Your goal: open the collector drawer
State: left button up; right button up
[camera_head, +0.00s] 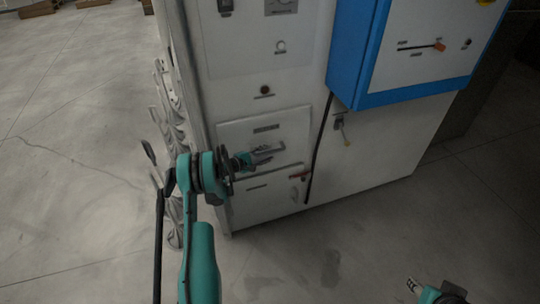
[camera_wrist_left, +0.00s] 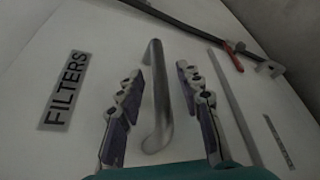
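My left gripper (camera_head: 266,152) is at the upper of two front panels low on the white cabinet. In the left wrist view its fingers (camera_wrist_left: 158,78) are open, one on each side of a grey bar handle (camera_wrist_left: 158,110), with gaps visible. This panel (camera_wrist_left: 100,35) carries a "FILTERS" label (camera_wrist_left: 65,88). The lower panel (camera_head: 262,206) has a small label (camera_head: 257,186), unreadable here. I cannot tell which panel is the collector drawer; both look shut. My right gripper (camera_head: 411,284) is at the bottom right, away from the cabinet, its opening too small to judge.
A blue-framed box (camera_head: 415,60) juts out above, with a dark hose (camera_head: 320,150) below. Grey ducting (camera_head: 172,115) stands left. Floor (camera_head: 370,240) in front is clear.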

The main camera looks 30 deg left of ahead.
pick_arm(q)
jog(key=shift+x, duration=1.1)
grip_shut()
jog(key=shift+s, duration=0.1)
